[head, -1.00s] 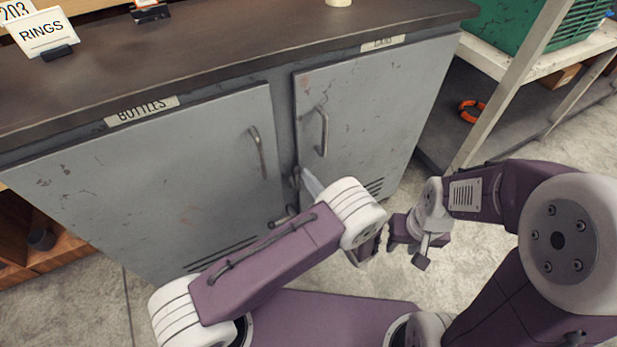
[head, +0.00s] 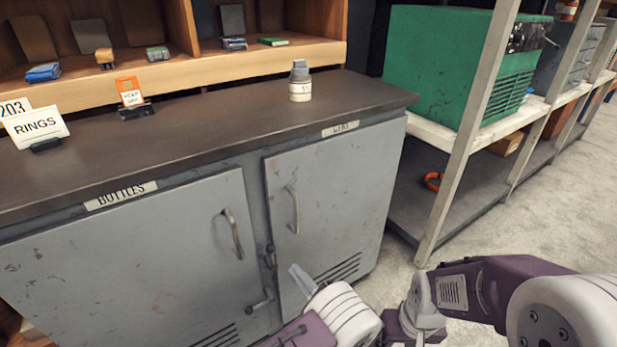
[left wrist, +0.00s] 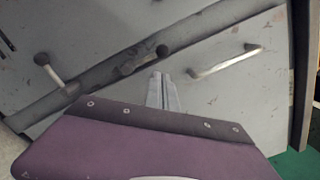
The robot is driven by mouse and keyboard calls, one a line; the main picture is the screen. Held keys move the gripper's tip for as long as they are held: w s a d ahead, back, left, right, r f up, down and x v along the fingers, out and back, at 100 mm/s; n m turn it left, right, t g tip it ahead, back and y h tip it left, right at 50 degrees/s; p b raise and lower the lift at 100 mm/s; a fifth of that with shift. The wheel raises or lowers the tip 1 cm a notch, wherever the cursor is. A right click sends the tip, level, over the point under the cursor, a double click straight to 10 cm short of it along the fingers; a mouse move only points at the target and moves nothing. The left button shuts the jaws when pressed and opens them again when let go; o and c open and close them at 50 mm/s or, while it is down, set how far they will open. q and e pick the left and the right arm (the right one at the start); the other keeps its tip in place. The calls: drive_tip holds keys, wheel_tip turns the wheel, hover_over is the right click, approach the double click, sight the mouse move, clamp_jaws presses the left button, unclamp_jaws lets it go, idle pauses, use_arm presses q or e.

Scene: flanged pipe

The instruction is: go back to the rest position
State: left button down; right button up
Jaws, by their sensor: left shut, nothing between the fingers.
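My left gripper (head: 301,279) is in front of the grey cabinet (head: 130,270), near the gap between its two doors. Its pale fingers (left wrist: 162,92) are together and empty in the left wrist view. They look apart from the latch (head: 268,257) between the doors, though the distance is hard to judge. Both cabinet doors look shut. My right arm's wrist (head: 424,303) is at the bottom right of the head view; its fingers are below the picture edge.
The countertop holds a small jar (head: 300,84) and a RINGS sign (head: 36,127). Door handles (head: 232,234) stick out near the left gripper.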

use_arm(q)
drive_tip(key=s+a+n+g+y, duration=0.1)
drive_tip(key=s+a+n+g, duration=0.2)
drive_tip(key=a+g, duration=0.3)
drive_tip(key=s+a+n+g, duration=0.3)
drive_tip(key=a+g, duration=0.1)
drive_tip(key=a, duration=0.3)
drive_tip(key=s+a+n+g+h, duration=0.1)
drive_tip(key=s+n+g+h, duration=0.5)
drive_tip(key=s+n+h, duration=0.5)
wheel_tip(320, 180, up, 37)
drive_tip(key=s+d+n+t+h+p, duration=0.1)
drive_tip(key=t+h+p, duration=0.1)
drive_tip(key=p, duration=3.3)
drive_tip(key=shift+t, duration=0.4)
drive_tip(key=shift+f, duration=0.15)
